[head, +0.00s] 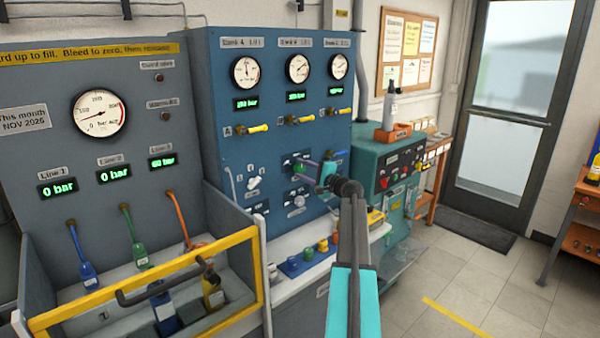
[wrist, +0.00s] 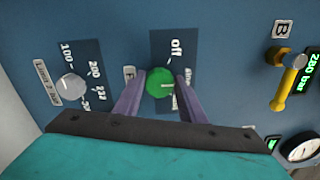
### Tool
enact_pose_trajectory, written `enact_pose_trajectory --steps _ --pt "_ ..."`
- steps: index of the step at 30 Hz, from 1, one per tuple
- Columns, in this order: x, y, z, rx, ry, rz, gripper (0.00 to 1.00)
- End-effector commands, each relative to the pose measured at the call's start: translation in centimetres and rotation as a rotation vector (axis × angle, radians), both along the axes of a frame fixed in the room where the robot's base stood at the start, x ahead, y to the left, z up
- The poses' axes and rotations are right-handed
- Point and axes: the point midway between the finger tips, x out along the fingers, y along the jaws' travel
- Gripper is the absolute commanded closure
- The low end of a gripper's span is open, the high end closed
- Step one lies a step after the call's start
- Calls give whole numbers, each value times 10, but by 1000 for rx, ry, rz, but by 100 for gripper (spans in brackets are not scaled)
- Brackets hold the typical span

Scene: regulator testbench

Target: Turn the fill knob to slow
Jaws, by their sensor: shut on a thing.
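The fill knob (wrist: 159,84) is a round green knob on a dark blue plate, with a white pointer line toward the right of the wrist view. The word "off" stands above and right of it. More lettering at its right is partly covered by a finger and hard to read. My gripper (wrist: 158,88) has its two purple fingers shut on the knob, one on each side. In the head view my gripper (head: 312,167) reaches the blue panel below the yellow valve B; my arm and fingers hide most of the knob there.
A grey limit knob (wrist: 71,88) with a number scale sits close by, left in the wrist view. The yellow valve handle B (wrist: 290,72) stands out at the right.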

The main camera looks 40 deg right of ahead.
Motion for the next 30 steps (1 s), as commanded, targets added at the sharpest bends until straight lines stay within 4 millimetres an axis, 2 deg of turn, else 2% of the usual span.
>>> enact_pose_trajectory --steps 9,10,13,23,30 --pt "-1 -4 4 1 -5 -9 86" --pt "-1 -4 4 1 -5 -9 60" --pt "-1 -3 3 0 -4 -8 45" --pt "-2 -2 1 0 -1 -4 45" --pt "-14 0 0 -1 -1 -3 45"
